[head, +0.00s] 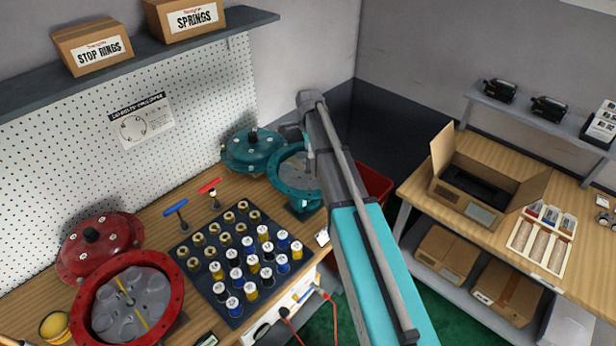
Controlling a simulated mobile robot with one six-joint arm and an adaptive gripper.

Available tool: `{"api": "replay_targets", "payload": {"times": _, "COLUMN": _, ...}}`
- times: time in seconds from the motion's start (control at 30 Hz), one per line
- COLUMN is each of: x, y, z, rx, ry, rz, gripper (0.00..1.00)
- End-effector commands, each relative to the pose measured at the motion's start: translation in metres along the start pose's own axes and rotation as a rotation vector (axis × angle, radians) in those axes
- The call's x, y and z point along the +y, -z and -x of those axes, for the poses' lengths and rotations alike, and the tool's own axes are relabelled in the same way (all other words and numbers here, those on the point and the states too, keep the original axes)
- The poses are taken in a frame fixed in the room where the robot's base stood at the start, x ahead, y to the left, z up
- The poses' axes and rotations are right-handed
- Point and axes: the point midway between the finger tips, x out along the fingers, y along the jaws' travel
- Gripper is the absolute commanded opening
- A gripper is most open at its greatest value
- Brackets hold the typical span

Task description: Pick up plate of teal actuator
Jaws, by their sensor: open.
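The open teal actuator (285,183) stands at the far end of the workbench. Its grey round plate (294,168) lies inside the teal rim, with its right side hidden behind my arm. The teal domed cover (252,150) sits just left of it. My gripper (308,148) is over the right part of the teal actuator. It is small and mostly hidden by my own arm. It is open, and nothing shows held in it. I cannot tell whether it touches the plate.
A red actuator (78,322) and its red cover (100,245) stand at the near left. A dark tray (207,265) of springs fills the bench middle. Blue (176,207) and red (210,186) T-handled tools stand behind it. A red bin (374,183) is right of my arm.

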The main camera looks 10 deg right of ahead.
Motion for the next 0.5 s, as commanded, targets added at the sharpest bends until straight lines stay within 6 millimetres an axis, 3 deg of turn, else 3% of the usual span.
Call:
{"api": "replay_targets", "payload": {"times": 0.2, "x": 0.0, "y": 0.0, "z": -0.02, "rx": 0.0, "ry": 0.0, "rz": 0.0, "gripper": 0.59}}
{"api": "replay_targets", "payload": {"times": 0.5, "x": 0.0, "y": 0.001, "z": -0.03, "rx": 0.0, "ry": 0.0, "rz": -0.001, "gripper": 0.59}}
